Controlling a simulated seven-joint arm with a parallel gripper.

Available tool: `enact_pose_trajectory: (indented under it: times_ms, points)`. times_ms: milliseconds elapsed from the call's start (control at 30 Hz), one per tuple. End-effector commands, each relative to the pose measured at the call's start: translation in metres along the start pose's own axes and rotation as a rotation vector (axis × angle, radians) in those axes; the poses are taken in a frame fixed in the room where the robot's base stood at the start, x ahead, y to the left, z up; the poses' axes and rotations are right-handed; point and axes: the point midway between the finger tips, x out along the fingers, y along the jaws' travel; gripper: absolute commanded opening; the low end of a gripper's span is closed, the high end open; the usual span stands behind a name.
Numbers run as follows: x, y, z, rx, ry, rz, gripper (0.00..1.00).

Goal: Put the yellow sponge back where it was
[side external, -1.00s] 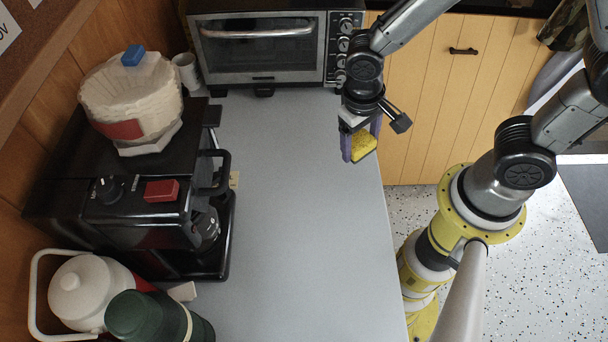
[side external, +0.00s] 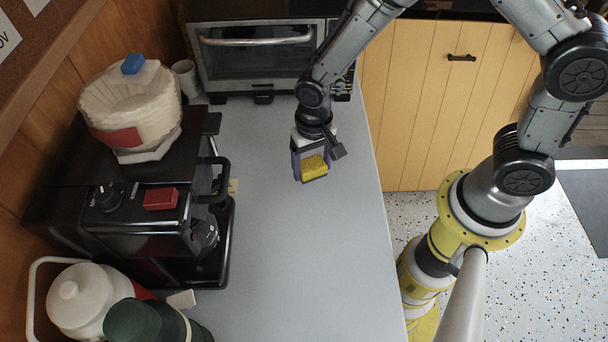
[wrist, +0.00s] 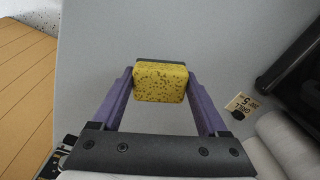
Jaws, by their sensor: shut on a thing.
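The yellow sponge (side external: 314,168), speckled with dark pores, is held between the two purple fingers of my gripper (side external: 311,172) over the grey counter. In the wrist view the sponge (wrist: 160,82) sits between the fingertips of my gripper (wrist: 160,84), with a dark layer along its far edge. My gripper is shut on it. The sponge appears to be above the counter, but I cannot tell how high.
The grey counter (side external: 290,260) is clear in front. A black coffee machine (side external: 130,215) stands left, with a red block (side external: 161,197) and a stack of filters (side external: 135,105) bearing a blue block (side external: 133,64). A toaster oven (side external: 255,55) stands at the back, jugs (side external: 80,295) at front left.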

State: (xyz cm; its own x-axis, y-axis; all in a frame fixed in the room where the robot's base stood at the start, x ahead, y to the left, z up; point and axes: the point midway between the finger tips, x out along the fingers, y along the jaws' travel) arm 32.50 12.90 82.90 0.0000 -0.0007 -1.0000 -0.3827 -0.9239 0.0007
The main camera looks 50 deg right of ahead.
Motion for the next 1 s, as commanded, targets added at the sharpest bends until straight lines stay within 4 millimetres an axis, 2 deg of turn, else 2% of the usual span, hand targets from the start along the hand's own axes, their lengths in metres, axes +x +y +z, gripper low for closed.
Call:
enact_pose_trajectory:
  times_ms: [100, 333, 567, 933, 967, 1000]
  points:
    - [0.013, -0.007, -0.007, 0.000, 0.000, 0.000, 0.32]
    - [0.023, -0.013, -0.014, 0.000, 0.000, 0.000, 0.32]
    - [0.052, -0.013, -0.014, 0.000, -0.001, 0.001, 0.32]
    - [0.056, -0.013, -0.014, 0.000, 0.000, 0.000, 0.32]
    - [0.056, -0.013, -0.014, 0.000, 0.001, 0.000, 0.80]
    - [0.056, -0.013, -0.014, 0.000, 0.001, 0.000, 0.87]
